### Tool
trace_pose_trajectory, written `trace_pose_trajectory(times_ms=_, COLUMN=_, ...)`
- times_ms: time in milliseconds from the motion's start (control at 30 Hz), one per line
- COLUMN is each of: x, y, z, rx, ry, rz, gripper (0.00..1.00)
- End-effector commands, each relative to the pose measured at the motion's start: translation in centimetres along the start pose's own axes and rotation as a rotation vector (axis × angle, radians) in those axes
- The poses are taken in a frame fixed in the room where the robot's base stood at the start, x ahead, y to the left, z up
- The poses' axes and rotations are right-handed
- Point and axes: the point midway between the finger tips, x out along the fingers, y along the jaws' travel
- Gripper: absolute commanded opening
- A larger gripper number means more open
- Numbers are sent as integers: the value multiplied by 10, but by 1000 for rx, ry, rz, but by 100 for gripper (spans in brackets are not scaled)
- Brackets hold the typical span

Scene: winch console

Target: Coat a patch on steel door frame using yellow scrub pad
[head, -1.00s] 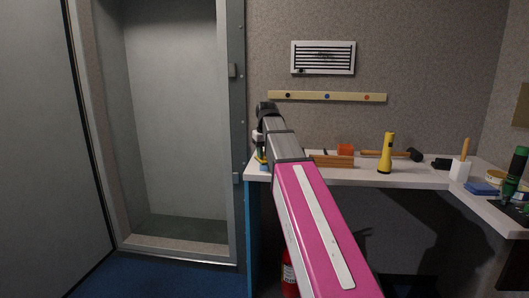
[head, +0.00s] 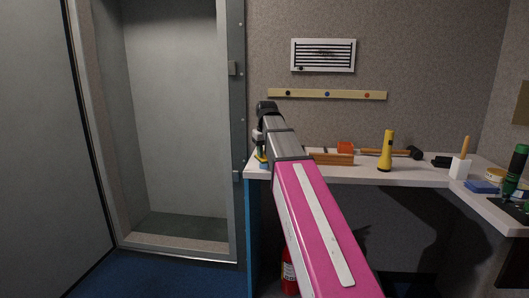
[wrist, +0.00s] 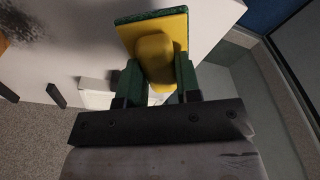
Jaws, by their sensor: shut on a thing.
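The yellow scrub pad (wrist: 154,50) has a yellow body with a raised grip and a dark green face. My gripper (wrist: 155,85) is shut on its grip in the wrist view, with one green finger on each side. In the head view my gripper (head: 261,158) is small and mostly hidden by my arm, at the left end of the counter. The steel door frame (head: 236,130) stands just left of it, a grey upright with bolts. I see a gap between pad and frame, but cannot judge its depth. No coated patch is distinguishable on the frame.
The white counter (head: 400,177) holds a yellow flashlight (head: 386,150), a hammer (head: 400,153), a wooden block (head: 332,159), a blue sponge (head: 482,187) and a green tool (head: 516,172). A red extinguisher (head: 289,272) stands below. The doorway left of the frame is clear.

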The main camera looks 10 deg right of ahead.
Motion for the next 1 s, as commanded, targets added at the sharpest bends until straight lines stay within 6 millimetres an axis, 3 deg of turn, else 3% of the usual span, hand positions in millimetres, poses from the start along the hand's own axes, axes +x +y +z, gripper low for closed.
trace_pose_trajectory(times_ms=1000, x=6, y=0, z=1, rx=0, ry=0, rz=0, gripper=12)
